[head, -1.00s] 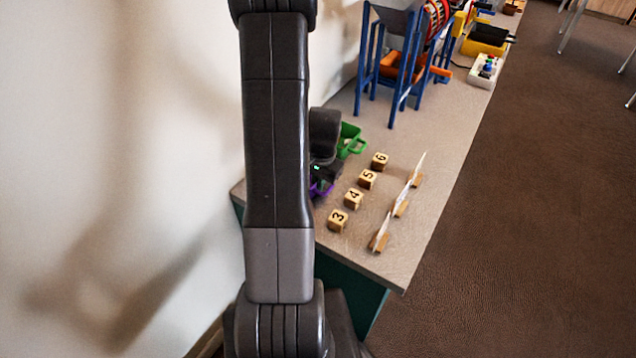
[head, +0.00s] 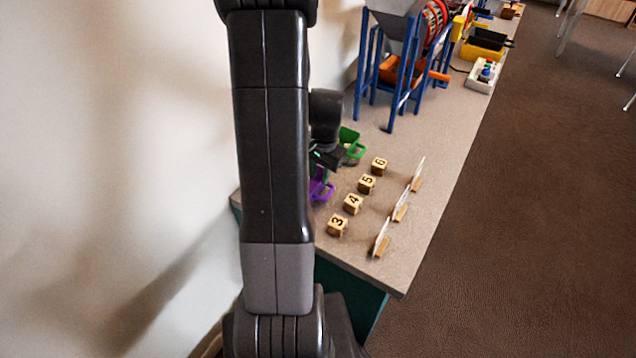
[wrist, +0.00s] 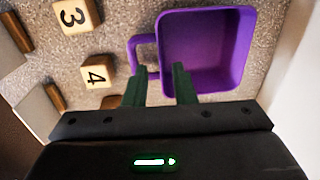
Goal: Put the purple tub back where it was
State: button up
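The purple tub (head: 322,190) stands on the table near the wall, left of the numbered blocks, partly hidden by my arm in the head view. In the wrist view the purple tub (wrist: 205,50) is empty, with its handle (wrist: 134,57) toward the blocks. My gripper (wrist: 160,68) is open, its two dark green fingers apart over the near part of the handle and the tub's handle-side wall. It does not appear to grip either. In the head view my gripper (head: 322,168) is partly hidden behind my arm.
A green tub (head: 351,141) stands just beyond. Wooden blocks numbered 3 (head: 337,225), 4 (head: 353,204), 5 (head: 367,184) and 6 (head: 379,166) form a row. Cards in wooden stands (head: 381,240) line the right side. A blue-framed machine (head: 400,65) stands farther back; the wall is close on the left.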

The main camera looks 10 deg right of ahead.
jog(key=r, duration=0.5)
jog(key=shift+s+d+r, duration=0.2)
jog(key=shift+r, duration=0.1)
